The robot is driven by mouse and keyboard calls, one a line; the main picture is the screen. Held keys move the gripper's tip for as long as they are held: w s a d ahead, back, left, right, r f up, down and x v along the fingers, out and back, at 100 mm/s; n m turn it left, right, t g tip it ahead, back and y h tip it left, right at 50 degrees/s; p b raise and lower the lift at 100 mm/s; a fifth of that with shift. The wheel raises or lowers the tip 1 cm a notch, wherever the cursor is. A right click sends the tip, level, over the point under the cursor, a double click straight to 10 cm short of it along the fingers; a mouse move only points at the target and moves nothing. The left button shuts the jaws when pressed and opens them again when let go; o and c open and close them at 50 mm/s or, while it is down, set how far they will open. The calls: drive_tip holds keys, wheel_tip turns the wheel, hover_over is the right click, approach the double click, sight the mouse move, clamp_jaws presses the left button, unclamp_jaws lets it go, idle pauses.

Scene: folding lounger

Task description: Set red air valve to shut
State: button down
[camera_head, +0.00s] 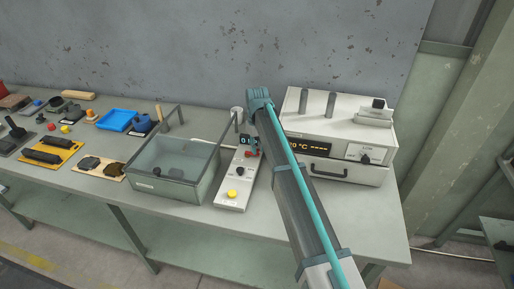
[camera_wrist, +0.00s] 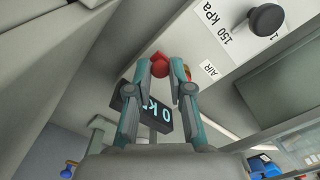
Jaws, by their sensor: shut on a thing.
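The red air valve (camera_wrist: 160,64) is between my gripper's (camera_wrist: 161,74) two fingertips in the wrist view, and the fingers are shut on it. It sits beside the "AIR" label on the pale control panel (camera_wrist: 228,50). In the head view a small red part of the valve (camera_head: 249,154) shows below the digital display (camera_head: 248,141), close to my arm. The display reads 0 and a partly hidden unit; it also shows behind the fingers in the wrist view (camera_wrist: 163,113). My arm hides much of the gripper in the head view. The valve's exact handle angle cannot be told.
The panel also has a black knob (camera_head: 240,171) and a yellow button (camera_head: 233,193). A clear-walled tank (camera_head: 175,190) stands left of it, and a white heater box (camera_head: 345,150) reading °C stands right. Several small tools and trays lie on the left of the bench.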

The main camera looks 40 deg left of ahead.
drive_tip(key=c, duration=1.1)
unclamp_jaws()
wheel_tip(320, 180, up, 12)
drive_tip(key=shift+r, duration=0.1)
